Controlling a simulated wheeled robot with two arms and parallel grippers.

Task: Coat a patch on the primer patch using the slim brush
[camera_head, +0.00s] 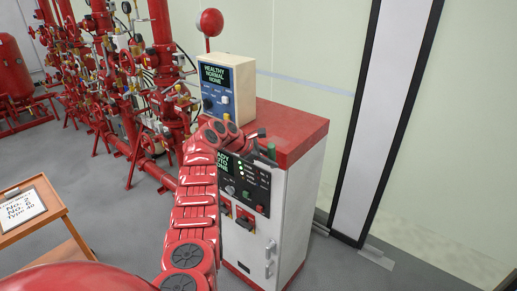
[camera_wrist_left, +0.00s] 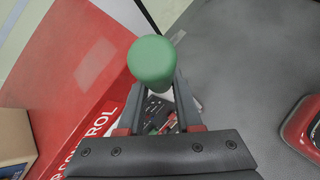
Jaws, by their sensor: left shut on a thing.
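My left arm reaches up to the red-topped cabinet (camera_head: 298,127). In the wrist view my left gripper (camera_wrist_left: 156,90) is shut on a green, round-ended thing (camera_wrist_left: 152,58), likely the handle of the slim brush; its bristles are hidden. The green end also shows in the head view (camera_head: 271,151), beside the cabinet's front edge above the control panel. In the wrist view a paler, pinkish patch (camera_wrist_left: 97,56) lies on the red cabinet top, left of and apart from the green end; it may be the primer patch. My right gripper is out of view.
A beige control box (camera_head: 229,88) stands at the back of the cabinet top. The front panel (camera_head: 243,182) has buttons and switches. Red valve pipework (camera_head: 130,90) fills the left background. A wooden stand with a sign (camera_head: 22,208) is at lower left.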

